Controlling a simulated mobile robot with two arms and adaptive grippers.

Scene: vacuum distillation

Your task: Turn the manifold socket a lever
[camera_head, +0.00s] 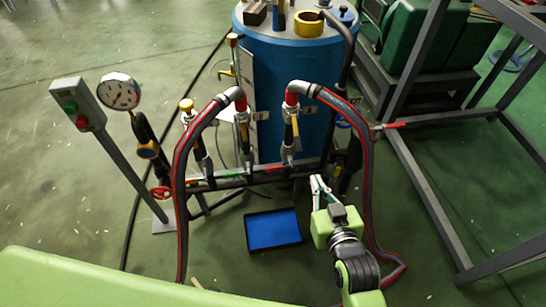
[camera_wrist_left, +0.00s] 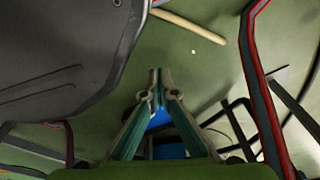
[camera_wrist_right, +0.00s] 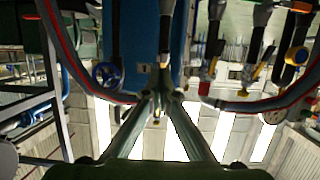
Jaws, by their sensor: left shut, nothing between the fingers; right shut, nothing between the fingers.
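The manifold (camera_head: 255,176) is a dark horizontal pipe in front of the blue drum. Upright sockets rise from it, with yellow-and-black levers on them: one under the right hose (camera_head: 295,130), one under the left hose (camera_head: 243,132). No label shows which socket is a. My right gripper (camera_head: 316,182) is shut and empty, just right of and in front of the manifold's right part, apart from the levers. In the right wrist view its fingertips (camera_wrist_right: 160,97) meet below the sockets. My left gripper (camera_wrist_left: 157,78) is shut and empty over the floor, outside the head view.
Two red-striped hoses (camera_head: 368,150) arch from the sockets to the floor, the right one close to my right arm. A blue tray (camera_head: 273,229) lies below the manifold. A gauge (camera_head: 119,92) and button box (camera_head: 77,103) stand left; a grey frame (camera_head: 428,190) stands right.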

